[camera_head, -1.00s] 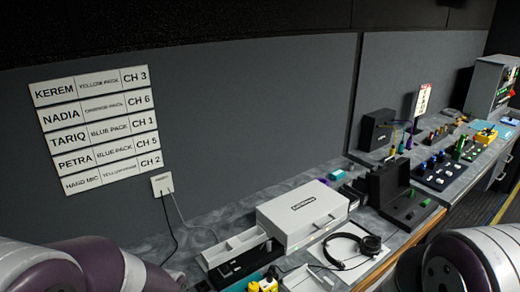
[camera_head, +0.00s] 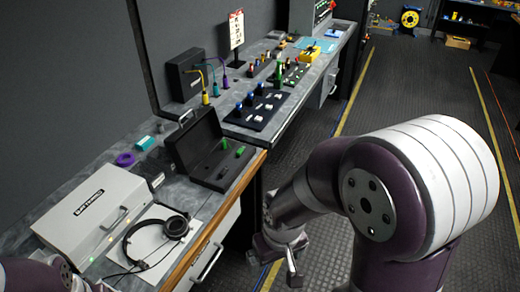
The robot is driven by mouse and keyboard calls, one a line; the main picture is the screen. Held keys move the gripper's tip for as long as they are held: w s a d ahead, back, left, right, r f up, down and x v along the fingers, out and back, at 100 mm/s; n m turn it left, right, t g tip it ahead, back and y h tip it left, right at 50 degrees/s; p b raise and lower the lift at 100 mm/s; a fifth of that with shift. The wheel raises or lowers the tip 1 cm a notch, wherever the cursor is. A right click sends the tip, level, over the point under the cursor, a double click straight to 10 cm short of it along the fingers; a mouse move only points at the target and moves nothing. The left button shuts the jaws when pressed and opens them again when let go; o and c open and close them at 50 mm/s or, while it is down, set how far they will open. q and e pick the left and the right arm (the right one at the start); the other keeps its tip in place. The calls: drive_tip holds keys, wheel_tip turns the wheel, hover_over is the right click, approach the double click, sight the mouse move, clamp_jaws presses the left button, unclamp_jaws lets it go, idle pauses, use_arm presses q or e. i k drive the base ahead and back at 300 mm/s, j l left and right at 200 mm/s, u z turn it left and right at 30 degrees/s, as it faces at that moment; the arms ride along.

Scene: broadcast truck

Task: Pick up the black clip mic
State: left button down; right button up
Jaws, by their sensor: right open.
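I cannot make out the black clip mic for certain; small dark items near the case are too small to tell. My right gripper (camera_head: 275,262) is open and empty. It hangs over the floor, just right of the counter's front edge, near the drawers. Only part of my left arm shows at the lower left corner, and its gripper is not in view.
Further back are a knob panel (camera_head: 258,108) and a black box (camera_head: 185,77). The floor aisle (camera_head: 400,95) is clear.

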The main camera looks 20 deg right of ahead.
sight(224, 171)
drive_tip(key=i+l, duration=0.15)
drive_tip(key=l, duration=0.25)
drive_tip(key=i+l+z, duration=0.1)
drive_tip(key=l, duration=0.25)
drive_tip(key=i+l+u, duration=0.3)
drive_tip(key=i+l, duration=0.15)
drive_tip(key=l, duration=0.15)
drive_tip(key=i+l+u, duration=0.15)
drive_tip(key=l, duration=0.2)
